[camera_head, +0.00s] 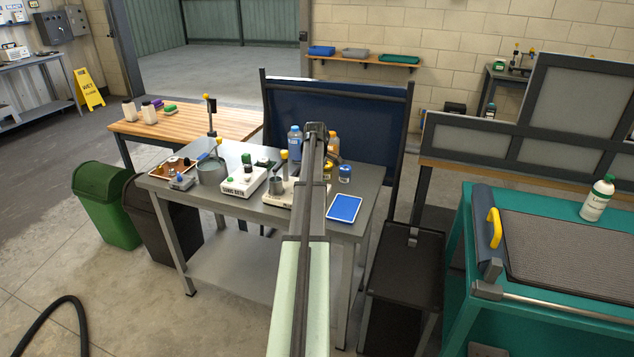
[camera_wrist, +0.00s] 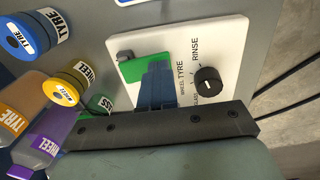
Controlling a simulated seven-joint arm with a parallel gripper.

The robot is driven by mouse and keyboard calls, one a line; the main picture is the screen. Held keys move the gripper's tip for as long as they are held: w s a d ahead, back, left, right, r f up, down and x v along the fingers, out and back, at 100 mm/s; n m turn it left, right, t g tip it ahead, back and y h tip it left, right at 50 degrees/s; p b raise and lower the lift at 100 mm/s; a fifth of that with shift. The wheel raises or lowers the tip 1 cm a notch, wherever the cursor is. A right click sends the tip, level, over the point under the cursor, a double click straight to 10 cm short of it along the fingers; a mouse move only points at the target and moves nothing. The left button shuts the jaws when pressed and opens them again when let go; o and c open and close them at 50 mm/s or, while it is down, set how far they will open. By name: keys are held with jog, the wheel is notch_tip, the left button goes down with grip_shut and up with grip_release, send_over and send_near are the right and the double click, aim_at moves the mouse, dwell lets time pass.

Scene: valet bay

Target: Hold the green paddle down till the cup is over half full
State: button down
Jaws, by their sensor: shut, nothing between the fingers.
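The green paddle (camera_wrist: 132,71) shows in the wrist view on a white panel (camera_wrist: 225,45), beside a black selector knob (camera_wrist: 208,80) with words such as RINSE and TYRE around it. My gripper (camera_wrist: 158,68) is shut and empty, its blue fingertips over the paddle's right part. I cannot tell whether they touch it or whether it is pressed down. In the head view my arm hides the gripper and the paddle. A small grey cup (camera_head: 274,185) stands on a white unit left of my arm. I cannot tell whether it is the task's cup, and its fill is not visible.
Labelled bottles, one orange (camera_wrist: 20,112) and one purple (camera_wrist: 45,140), and a blue-capped TYRE jar (camera_wrist: 28,35) crowd the panel's left. On the metal table (camera_head: 230,207) stand a grey pot (camera_head: 211,173), another white unit (camera_head: 240,182) and a blue tray (camera_head: 344,208).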

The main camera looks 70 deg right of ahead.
jog(key=shift+r, duration=0.75)
notch_tip(320, 180, up, 14)
dwell(0.8)
dwell(0.4)
